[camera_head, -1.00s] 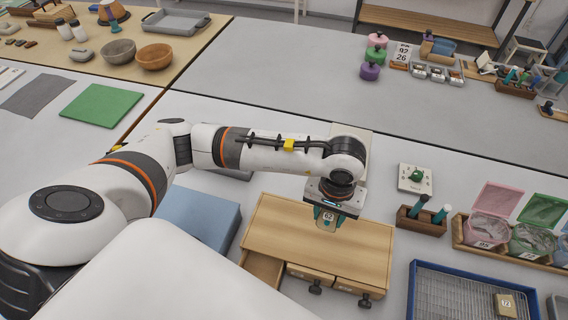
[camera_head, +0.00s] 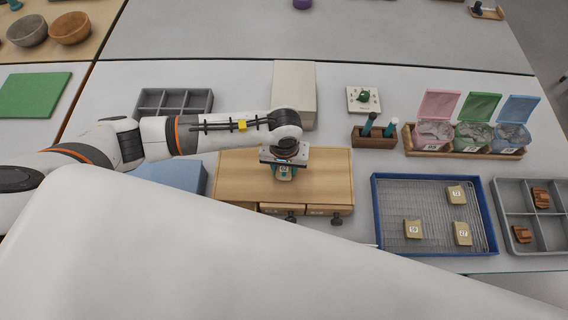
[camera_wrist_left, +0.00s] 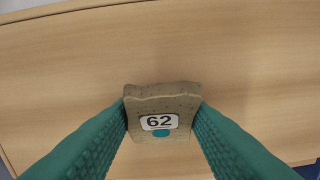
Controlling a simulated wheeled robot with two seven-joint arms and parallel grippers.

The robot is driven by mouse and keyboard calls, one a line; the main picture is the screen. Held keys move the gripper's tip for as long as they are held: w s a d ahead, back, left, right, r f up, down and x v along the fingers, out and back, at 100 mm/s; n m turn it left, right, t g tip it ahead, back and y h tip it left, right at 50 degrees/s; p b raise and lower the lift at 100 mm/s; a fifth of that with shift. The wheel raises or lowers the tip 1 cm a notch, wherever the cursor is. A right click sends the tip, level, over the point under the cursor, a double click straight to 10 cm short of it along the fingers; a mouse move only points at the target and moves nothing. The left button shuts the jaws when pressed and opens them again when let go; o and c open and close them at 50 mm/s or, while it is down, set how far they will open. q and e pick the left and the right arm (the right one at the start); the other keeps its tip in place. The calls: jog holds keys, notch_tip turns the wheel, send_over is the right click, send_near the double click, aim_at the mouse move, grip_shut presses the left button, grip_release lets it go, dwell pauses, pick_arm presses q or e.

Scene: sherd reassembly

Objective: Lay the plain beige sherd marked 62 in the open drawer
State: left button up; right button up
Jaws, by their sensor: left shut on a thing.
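The beige sherd marked 62 (camera_wrist_left: 160,101) is between the green fingers of my left gripper (camera_wrist_left: 160,120) in the left wrist view, with its label and a teal dot facing the camera. In the head view the left gripper (camera_head: 285,176) is shut on it, above the top of the wooden drawer cabinet (camera_head: 235,180). The cabinet's middle and right drawer fronts, with dark knobs, show below its top and look shut. The open left drawer is mostly hidden behind a large white part of mine. My right gripper is not in view.
A blue wire-bottomed tray (camera_head: 374,215) with several beige sherds lies right of the cabinet. Behind it are a wooden holder (camera_head: 374,141) and lidded bins (camera_head: 472,134). A pale box (camera_head: 294,88) stands behind the cabinet; a blue block (camera_head: 175,176) is at its left.

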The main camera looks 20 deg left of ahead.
pick_arm(q)
jog(key=shift+f+b, duration=0.25)
jog(key=shift+b, duration=0.1)
jog(key=o, duration=1)
jog(key=shift+r, duration=0.1)
jog(key=shift+c, duration=0.2)
